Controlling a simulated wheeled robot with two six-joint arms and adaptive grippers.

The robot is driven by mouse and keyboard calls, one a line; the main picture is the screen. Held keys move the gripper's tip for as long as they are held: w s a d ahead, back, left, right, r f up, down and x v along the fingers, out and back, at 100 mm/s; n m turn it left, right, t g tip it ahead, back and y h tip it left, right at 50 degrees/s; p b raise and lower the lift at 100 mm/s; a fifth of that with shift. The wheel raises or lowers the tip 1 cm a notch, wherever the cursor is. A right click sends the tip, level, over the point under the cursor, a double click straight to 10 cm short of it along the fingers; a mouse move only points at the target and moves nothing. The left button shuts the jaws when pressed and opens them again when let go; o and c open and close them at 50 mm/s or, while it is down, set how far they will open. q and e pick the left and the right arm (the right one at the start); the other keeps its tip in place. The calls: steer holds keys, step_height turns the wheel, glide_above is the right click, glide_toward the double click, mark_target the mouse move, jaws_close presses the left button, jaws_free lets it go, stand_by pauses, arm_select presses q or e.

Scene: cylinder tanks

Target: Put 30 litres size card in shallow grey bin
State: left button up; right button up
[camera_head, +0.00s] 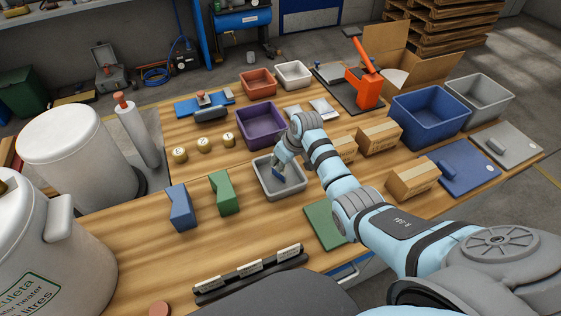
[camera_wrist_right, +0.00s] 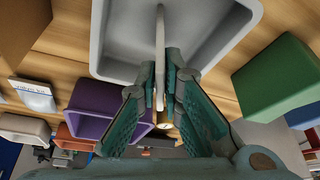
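The shallow grey bin (camera_head: 264,184) stands on the wooden table, front of the purple bin; its wall also shows in the right wrist view (camera_wrist_right: 113,40). My right gripper (camera_head: 278,177) reaches down into or just over this bin. In the right wrist view my right gripper (camera_wrist_right: 162,72) is closed on a thin pale card (camera_wrist_right: 160,40), seen edge-on between the fingers. Its print cannot be read, so I cannot tell its size marking. A black rack (camera_head: 231,283) at the table's front edge holds white label cards (camera_head: 250,266). My left gripper is not in view.
A purple bin (camera_head: 243,125) stands behind the grey bin. Green (camera_head: 224,196) and blue (camera_head: 180,209) blocks stand to its left, a green board (camera_head: 323,224) to its right front. Cardboard boxes (camera_head: 378,137) are at right. White tanks (camera_head: 77,150) stand at left.

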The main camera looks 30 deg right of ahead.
steer(key=shift+o, duration=1.2)
steer(key=shift+r, duration=0.2)
steer(key=p+v, duration=0.3)
steer(key=v, duration=0.8)
steer(key=shift+r, duration=0.4)
steer(key=shift+s, duration=0.1)
